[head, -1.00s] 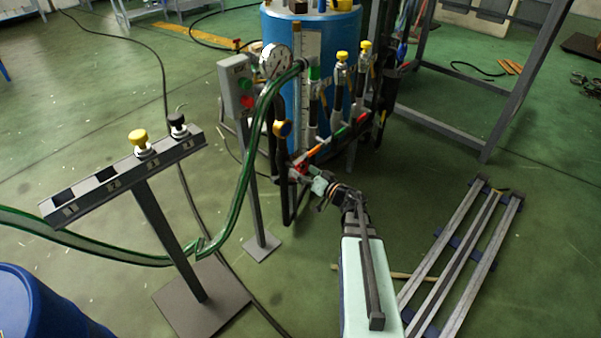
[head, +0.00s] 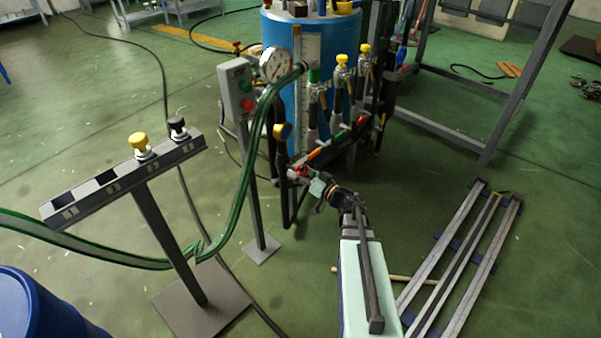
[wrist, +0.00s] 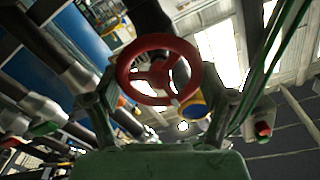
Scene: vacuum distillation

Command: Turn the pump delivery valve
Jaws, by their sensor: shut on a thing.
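The red handwheel of a valve (wrist: 158,72) shows in the middle of the wrist view, on a dark pipe (wrist: 150,18). My gripper (wrist: 160,100) has one finger on each side of the wheel and is shut on it. In the head view the gripper (head: 306,176) reaches the low red valve at the foot of the blue tank (head: 283,70), beside dark vertical pipes. The wheel is small there and partly hidden by the gripper.
A control box with green and red buttons (head: 237,90) and a pressure gauge (head: 276,65) stand left of the tank. A green hose (head: 240,190) hangs nearby. A stand with yellow and black knobs (head: 125,180) is at left. Metal rails (head: 450,265) lie at right.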

